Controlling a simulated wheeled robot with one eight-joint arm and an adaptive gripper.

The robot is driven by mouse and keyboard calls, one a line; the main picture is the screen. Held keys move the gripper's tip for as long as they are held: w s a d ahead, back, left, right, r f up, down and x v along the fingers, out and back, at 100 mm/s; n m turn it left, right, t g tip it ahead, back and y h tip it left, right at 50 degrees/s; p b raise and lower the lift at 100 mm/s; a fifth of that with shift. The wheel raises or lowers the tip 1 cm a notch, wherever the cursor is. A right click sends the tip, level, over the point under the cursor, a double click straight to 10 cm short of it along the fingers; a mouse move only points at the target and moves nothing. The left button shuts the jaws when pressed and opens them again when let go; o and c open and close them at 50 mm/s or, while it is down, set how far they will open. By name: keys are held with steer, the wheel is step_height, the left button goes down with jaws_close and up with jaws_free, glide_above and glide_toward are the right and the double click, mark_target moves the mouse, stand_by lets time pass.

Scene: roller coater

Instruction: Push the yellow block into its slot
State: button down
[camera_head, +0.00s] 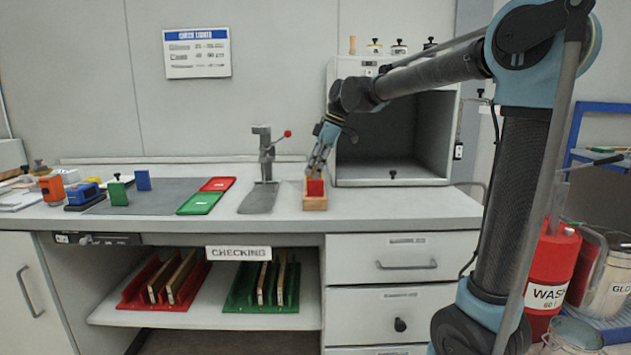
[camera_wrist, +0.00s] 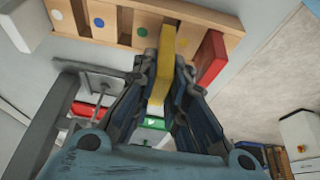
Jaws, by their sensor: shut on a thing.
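A wooden rack (camera_wrist: 120,14) with coloured dots beside its slots crosses the top of the wrist view. The rack (camera_head: 315,204) is seen end-on on the bench in the head view. My gripper (camera_wrist: 163,68) is shut on the yellow block (camera_wrist: 164,65), which stands between its two fingers. The block's far end overlaps the rack, near the green dot (camera_wrist: 142,31); I cannot tell how deep it sits in a slot. A red block (camera_wrist: 211,58) stands in the end slot to its right, and shows in the head view (camera_head: 315,187). The yellow block is hidden there.
A lever stand (camera_head: 264,160) is left of the rack, and an open grey cabinet (camera_head: 390,178) stands behind right. Green (camera_head: 200,203) and red (camera_head: 218,184) trays lie further left. A blue block (camera_head: 143,181) and a green block (camera_head: 118,192) stand on the grey mat.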

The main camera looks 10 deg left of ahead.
steer(key=shift+f, duration=1.65)
steer(key=shift+f, duration=0.1)
steer(key=c, duration=1.6)
jaws_free()
steer(key=s+v, duration=0.1)
steer(key=v, duration=1.1)
steer(key=shift+w, duration=0.45)
